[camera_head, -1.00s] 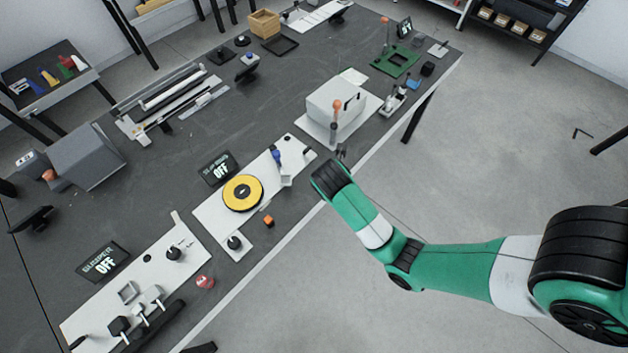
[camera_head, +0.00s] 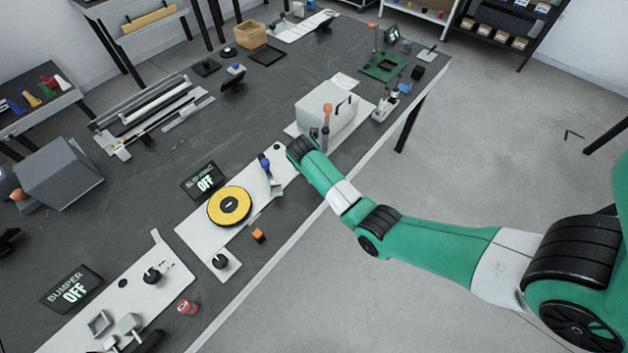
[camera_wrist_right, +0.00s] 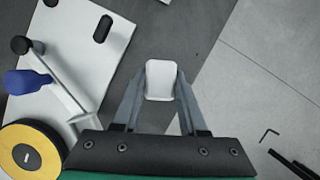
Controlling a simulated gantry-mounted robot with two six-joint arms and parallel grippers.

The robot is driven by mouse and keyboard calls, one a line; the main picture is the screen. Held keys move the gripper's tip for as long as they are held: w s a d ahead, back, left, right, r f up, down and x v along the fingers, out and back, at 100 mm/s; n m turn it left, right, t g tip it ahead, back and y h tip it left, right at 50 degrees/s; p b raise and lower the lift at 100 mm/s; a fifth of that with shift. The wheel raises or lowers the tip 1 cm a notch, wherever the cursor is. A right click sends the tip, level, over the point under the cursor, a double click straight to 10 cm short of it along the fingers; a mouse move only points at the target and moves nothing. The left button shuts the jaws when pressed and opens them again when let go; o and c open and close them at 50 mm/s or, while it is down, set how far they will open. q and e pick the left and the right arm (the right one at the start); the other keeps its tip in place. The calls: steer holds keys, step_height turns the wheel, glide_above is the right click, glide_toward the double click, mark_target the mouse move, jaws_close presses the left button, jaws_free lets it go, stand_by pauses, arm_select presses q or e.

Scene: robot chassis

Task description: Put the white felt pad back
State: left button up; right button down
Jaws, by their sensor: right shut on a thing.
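The white felt pad (camera_wrist_right: 161,80) is a small white rounded rectangle between the fingertips of my right gripper (camera_wrist_right: 160,88) in the right wrist view. My right gripper is shut on it, holding it beside the edge of the white plate and over the dark table top. In the head view my green right arm reaches in from the right to the table's front edge; its gripper and the pad are hidden there. My left gripper is not in view.
A white plate (camera_head: 187,233) carries a yellow disc (camera_head: 230,206) and a blue-handled lever (camera_head: 265,166); the lever also shows in the wrist view (camera_wrist_right: 28,82). A grey-white box (camera_head: 326,105) with an orange-knobbed lever stands behind my arm.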

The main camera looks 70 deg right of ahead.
step_height(320, 180, down, 4)
steer(key=shift+w+d+r+b, duration=0.1)
steer(key=shift+d+b, duration=0.05)
steer(key=shift+b, duration=0.9)
steer(key=shift+r, duration=0.15)
steer(key=shift+f, duration=0.2)
steer(key=shift+c, duration=2.2)
jaws_free()
